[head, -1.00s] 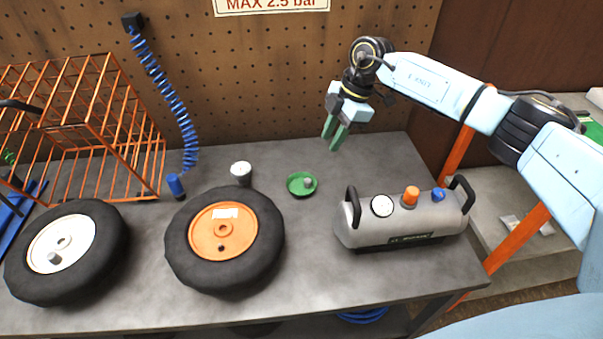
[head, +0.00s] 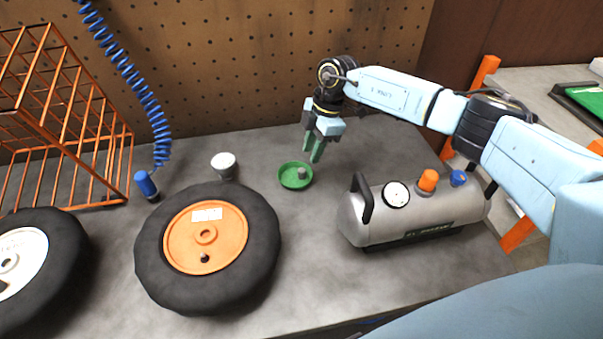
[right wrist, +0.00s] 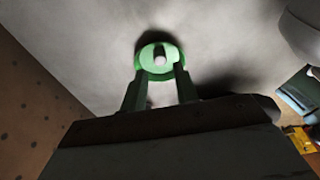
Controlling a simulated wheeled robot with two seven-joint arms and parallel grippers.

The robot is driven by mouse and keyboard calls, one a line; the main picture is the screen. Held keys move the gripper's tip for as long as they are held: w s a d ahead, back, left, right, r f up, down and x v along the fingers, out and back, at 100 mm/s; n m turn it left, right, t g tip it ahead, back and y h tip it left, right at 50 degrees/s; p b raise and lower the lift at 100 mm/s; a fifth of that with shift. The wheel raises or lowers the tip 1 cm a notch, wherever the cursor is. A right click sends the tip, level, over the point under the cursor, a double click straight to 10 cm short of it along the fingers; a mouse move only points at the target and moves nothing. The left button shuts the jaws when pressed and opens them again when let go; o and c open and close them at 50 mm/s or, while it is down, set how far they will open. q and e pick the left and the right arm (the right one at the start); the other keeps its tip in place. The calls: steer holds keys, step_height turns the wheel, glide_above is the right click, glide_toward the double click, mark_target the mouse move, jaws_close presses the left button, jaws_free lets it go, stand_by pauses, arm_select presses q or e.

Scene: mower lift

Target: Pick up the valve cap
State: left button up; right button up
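A small grey cap (head: 301,173), which looks like the valve cap, sits in a shallow green dish (head: 287,178) on the bench. In the right wrist view the cap (right wrist: 160,58) shows as a pale round spot in the dish (right wrist: 144,63). My right gripper (head: 313,153) points down, behind and slightly right of the dish, above the bench. Its two green fingers are apart with nothing between them, and the cap lies beyond their tips in the right wrist view (right wrist: 158,80). My left gripper is not in view.
A wheel with an orange hub (head: 215,240) lies left of the dish, and a silver air tank (head: 430,213) with a black handle stands to the right. A white-topped pot (head: 223,163), a blue hose (head: 130,75) and an orange wire cage (head: 70,120) are further left.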

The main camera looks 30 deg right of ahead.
mark_target(302, 170)
steer(key=shift+a+b+x, duration=0.2)
steer(key=shift+x, duration=1.35)
steer(key=shift+a+b+x, duration=0.15)
steer(key=shift+a+x, duration=0.05)
steer(key=shift+x, duration=1.4)
steer(key=shift+w+r, duration=0.1)
steer(key=shift+r, duration=0.05)
steer(key=shift+c, duration=0.2)
jaws_close()
